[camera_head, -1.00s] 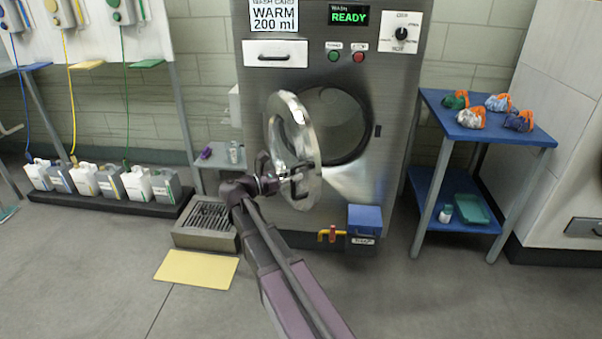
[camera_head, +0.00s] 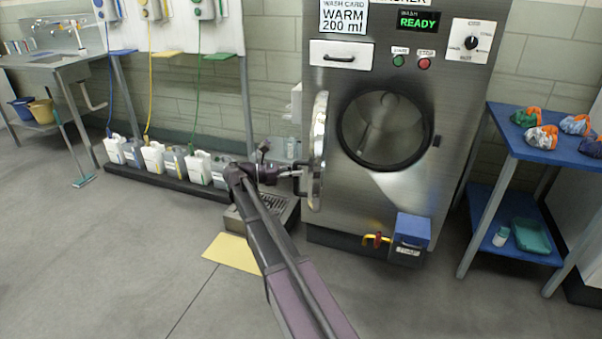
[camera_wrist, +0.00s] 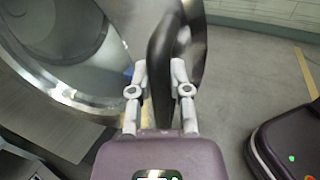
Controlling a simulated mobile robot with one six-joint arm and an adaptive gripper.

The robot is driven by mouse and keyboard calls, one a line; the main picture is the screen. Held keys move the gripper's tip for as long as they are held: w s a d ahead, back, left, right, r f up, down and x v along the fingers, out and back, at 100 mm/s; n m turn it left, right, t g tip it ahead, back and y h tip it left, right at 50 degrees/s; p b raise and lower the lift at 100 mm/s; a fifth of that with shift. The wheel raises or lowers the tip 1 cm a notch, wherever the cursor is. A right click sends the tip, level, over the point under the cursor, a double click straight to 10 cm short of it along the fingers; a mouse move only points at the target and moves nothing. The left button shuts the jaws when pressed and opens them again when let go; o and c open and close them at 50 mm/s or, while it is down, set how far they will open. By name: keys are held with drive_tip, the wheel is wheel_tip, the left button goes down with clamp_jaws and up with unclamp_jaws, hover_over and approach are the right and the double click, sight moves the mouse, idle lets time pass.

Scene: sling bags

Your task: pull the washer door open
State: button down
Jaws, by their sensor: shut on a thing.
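The washer (camera_head: 408,190) is a tall steel machine with a green READY display. Its round door (camera_head: 318,150) stands swung out to the left, seen nearly edge-on, and the dark drum opening (camera_head: 385,130) is fully exposed. My gripper (camera_head: 298,176) is at the door's outer side, shut on the dark door handle (camera_head: 304,180). In the wrist view the black curved handle (camera_wrist: 162,75) runs between the two pale fingers of my gripper (camera_wrist: 160,85).
A blue two-tier table (camera_head: 545,150) with several bags stands at the right. A blue box (camera_head: 411,232) and yellow valve (camera_head: 377,239) sit low on the washer's front. Open floor is in front.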

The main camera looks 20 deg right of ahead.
drive_tip(key=shift+s+a, duration=0.1)
drive_tip(key=shift+s, duration=0.05)
drive_tip(key=c, duration=0.6)
unclamp_jaws()
drive_tip(key=shift+w+a, duration=0.25)
drive_tip(key=shift+a, duration=0.15)
drive_tip(key=shift+v, duration=3.2)
